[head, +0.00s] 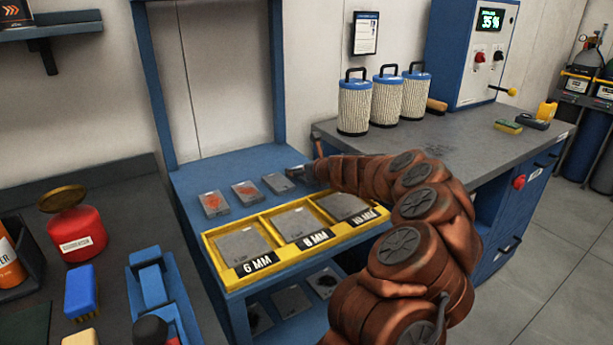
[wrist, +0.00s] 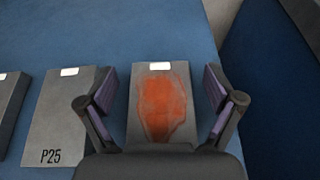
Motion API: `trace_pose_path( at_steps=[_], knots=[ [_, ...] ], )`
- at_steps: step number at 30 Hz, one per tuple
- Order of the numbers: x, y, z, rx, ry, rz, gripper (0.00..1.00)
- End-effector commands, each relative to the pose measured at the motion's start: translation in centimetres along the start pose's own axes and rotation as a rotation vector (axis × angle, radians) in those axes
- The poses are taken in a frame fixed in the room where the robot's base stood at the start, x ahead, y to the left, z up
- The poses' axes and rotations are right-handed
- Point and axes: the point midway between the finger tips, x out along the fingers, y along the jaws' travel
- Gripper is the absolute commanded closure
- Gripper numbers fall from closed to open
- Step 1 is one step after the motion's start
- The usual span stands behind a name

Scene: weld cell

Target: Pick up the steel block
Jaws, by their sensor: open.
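Flat grey steel blocks lie in a row on the blue bench. In the head view the left block (head: 213,204) and middle block (head: 247,193) have orange-red patches; the right block (head: 278,182) looks plain grey. My gripper (head: 297,172) is small there, close beside the right block. In the wrist view my open gripper (wrist: 161,100) has one finger on each side of a steel block with an orange-red patch (wrist: 162,105) and a white label. A plain block marked P25 (wrist: 68,115) lies to its left. I cannot match these blocks surely between views.
A yellow tray (head: 289,255) with 6, 8 and 10 mm plates sits in front of the row. A blue frame post (head: 151,85) rises behind at left. Filter canisters (head: 388,100) stand on the grey worktop at right. Another grey block (wrist: 8,105) is at the wrist view's left edge.

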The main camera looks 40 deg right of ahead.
Motion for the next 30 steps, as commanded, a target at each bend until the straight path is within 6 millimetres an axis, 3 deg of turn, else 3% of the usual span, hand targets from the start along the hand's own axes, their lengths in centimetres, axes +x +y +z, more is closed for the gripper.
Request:
trace_pose_path(
  at_steps=[9,30],
  knots=[
    [0.2,0.0,0.09,-0.001,-0.001,0.0,0.1],
    [0.17,-0.04,0.11,-0.002,-0.001,-0.001,0.83]
  ],
)
